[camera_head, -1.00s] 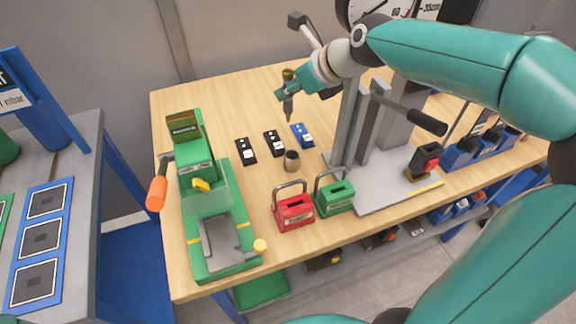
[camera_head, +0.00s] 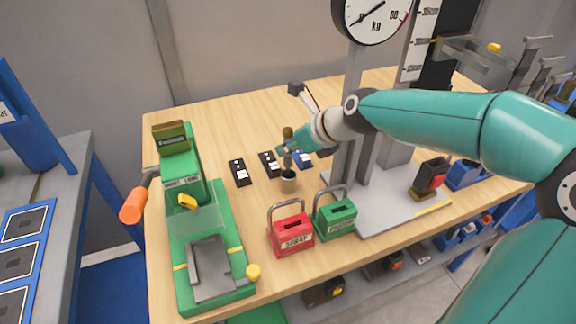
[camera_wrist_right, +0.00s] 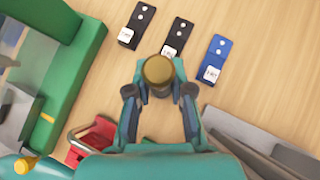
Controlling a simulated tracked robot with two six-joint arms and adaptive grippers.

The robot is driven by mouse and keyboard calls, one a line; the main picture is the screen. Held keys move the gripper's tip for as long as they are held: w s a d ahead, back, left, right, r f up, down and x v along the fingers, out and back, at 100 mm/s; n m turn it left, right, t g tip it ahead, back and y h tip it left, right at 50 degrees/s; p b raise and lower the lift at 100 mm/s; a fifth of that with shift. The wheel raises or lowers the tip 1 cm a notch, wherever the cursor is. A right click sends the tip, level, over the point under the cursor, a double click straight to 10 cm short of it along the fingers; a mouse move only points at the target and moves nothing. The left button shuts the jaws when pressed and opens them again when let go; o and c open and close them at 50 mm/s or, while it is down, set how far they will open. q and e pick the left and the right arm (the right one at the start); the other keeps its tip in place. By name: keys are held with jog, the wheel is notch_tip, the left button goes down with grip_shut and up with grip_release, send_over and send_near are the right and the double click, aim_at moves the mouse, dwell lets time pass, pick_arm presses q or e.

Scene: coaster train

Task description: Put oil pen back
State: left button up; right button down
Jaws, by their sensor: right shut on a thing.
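The oil pen (camera_head: 288,133) has a brown end and a dark lower part, and it stands upright in my right gripper (camera_head: 290,149). The right gripper is shut on the pen. In the right wrist view the pen's round brown end (camera_wrist_right: 158,70) sits between the fingers. A small brown cup (camera_head: 288,184) stands on the table directly below the pen. The pen's lower end is at or just above the cup's mouth; I cannot tell whether it is inside. The cup is hidden in the right wrist view. My left gripper is not in view.
Two black cases (camera_head: 239,172) and a blue one (camera_head: 303,160) lie close around the cup. A red box (camera_head: 291,232) and green box (camera_head: 335,216) with handles stand in front. A green machine (camera_head: 190,215) is left; a grey press stand (camera_head: 390,200) is right.

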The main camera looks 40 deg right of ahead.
aim_at(291, 160)
notch_tip(291, 160, down, 5)
jog(key=shift+r+b, duration=0.1)
jog(key=shift+b, duration=0.85)
jog(key=c, duration=1)
grip_release()
jog(key=shift+c, duration=0.2)
jog(key=shift+r, duration=0.1)
jog(key=p+v, duration=0.4)
jog(key=v, duration=0.3)
jog(key=shift+s+r, duration=0.2)
